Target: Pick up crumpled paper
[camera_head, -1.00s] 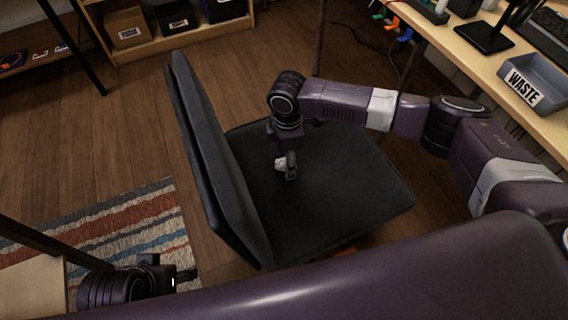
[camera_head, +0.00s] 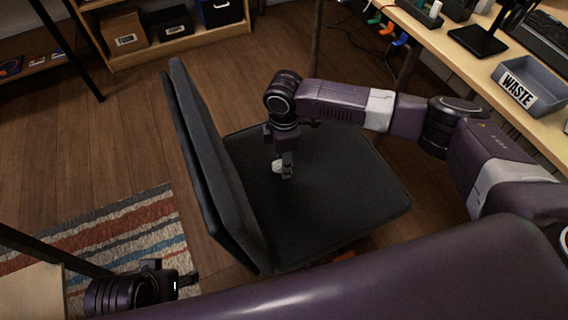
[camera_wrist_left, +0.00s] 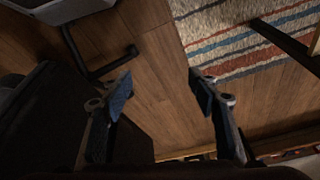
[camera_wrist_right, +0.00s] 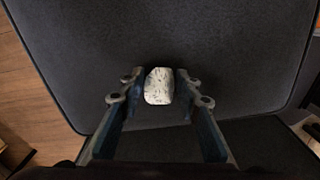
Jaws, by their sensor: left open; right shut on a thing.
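The crumpled paper (camera_head: 277,166) is a small white lump with dark specks, over the dark chair seat (camera_head: 345,190). My right gripper (camera_head: 284,170) reaches down above the seat and is shut on the paper. In the right wrist view the paper (camera_wrist_right: 159,86) sits between the two fingertips (camera_wrist_right: 160,92). I cannot tell whether the paper still touches the seat. My left gripper (camera_head: 188,281) is low at the left, away from the chair seat. In the left wrist view its fingers (camera_wrist_left: 158,85) are wide apart with nothing between them.
A grey bin labelled WASTE (camera_head: 526,85) stands on the desk (camera_head: 470,75) at the right. The chair backrest (camera_head: 207,165) rises left of my right gripper. A striped rug (camera_head: 130,235) lies on the wooden floor. Shelves with boxes (camera_head: 124,37) stand at the back.

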